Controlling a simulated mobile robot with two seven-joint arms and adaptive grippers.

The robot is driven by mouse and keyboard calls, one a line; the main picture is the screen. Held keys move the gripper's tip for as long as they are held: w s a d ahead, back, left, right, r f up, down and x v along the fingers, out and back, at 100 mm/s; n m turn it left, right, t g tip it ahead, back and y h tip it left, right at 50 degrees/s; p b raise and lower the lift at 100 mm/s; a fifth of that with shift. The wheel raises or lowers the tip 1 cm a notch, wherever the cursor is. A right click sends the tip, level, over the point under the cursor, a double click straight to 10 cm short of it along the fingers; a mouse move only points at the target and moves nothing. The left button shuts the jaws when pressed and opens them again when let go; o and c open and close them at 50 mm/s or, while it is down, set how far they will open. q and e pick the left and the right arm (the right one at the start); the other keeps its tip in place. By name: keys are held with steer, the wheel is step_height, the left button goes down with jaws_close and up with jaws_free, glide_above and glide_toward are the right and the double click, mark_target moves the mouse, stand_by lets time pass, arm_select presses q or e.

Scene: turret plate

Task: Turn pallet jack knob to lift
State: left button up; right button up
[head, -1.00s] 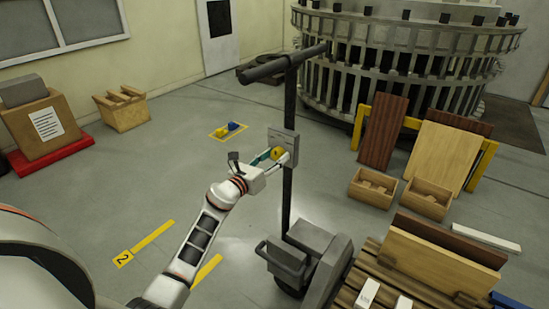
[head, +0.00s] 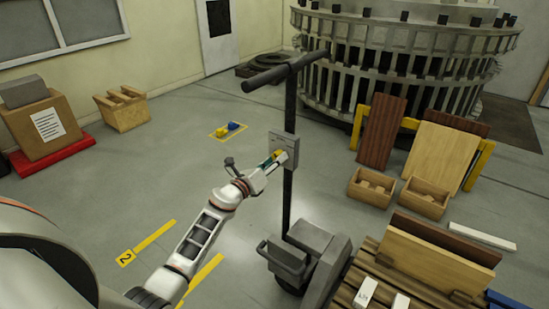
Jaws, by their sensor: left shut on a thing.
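The pallet jack has a dark upright post (head: 288,200) with a crossbar handle (head: 285,70) on top and a grey body (head: 318,258) low down. A grey control plate (head: 287,141) is fixed to the post below the handle. A small yellow knob (head: 277,155) sits on the plate's face, largely hidden by the fingers. My left gripper (head: 278,159) reaches in from the lower left and is shut on the knob. My right gripper is not in view.
A wooden pallet (head: 349,291) carrying boards stands right of the jack's body. Two open wooden boxes (head: 372,188) and leaning boards (head: 443,157) are farther right. The floor left of the post is mostly clear.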

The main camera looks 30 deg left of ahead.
arm_select(q)
steer(key=shift+n+p, duration=0.9)
steer(key=shift+n, duration=1.7)
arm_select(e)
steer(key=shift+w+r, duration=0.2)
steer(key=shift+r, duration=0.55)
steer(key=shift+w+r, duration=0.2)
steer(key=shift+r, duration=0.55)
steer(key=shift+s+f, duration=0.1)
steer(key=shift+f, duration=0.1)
arm_select(q)
steer(key=o, duration=1.1)
steer(key=s+a, duration=0.1)
steer(key=s, duration=1.1)
steer(key=shift+a, duration=0.35)
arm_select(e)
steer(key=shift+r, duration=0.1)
